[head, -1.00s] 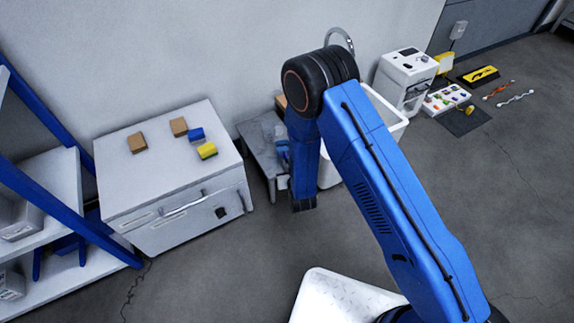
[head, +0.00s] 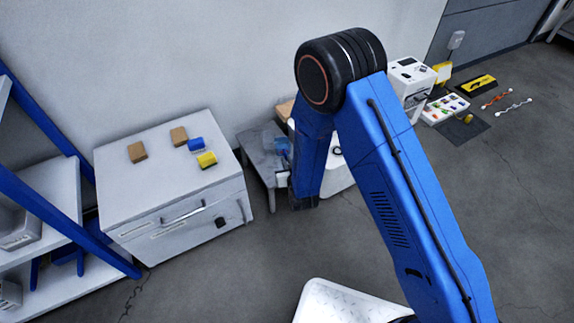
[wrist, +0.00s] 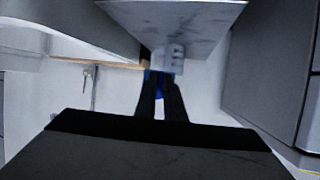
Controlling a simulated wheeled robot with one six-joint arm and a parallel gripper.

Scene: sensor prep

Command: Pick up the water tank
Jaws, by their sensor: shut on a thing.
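My gripper (wrist: 160,80) shows in the wrist view with its two dark fingers close together, shut on a part of a thing that I take for the water tank. A pale grey ridged piece (wrist: 171,54) is at the fingertips, with a bit of blue between the fingers. A grey, marbled flat face (wrist: 180,22) spreads above it. In the head view, a pale translucent thing with blue on it (head: 270,142) stands on a small grey table (head: 247,143), just left of my blue arm. My arm hides most of the gripper there, and the tank's full outline is unclear.
A white cabinet (head: 130,200) with brown, blue and yellow blocks stands left of the table. A blue-framed shelf (head: 50,120) is at far left. A white container (head: 337,175) is partly behind my arm. A white machine (head: 412,80) stands right.

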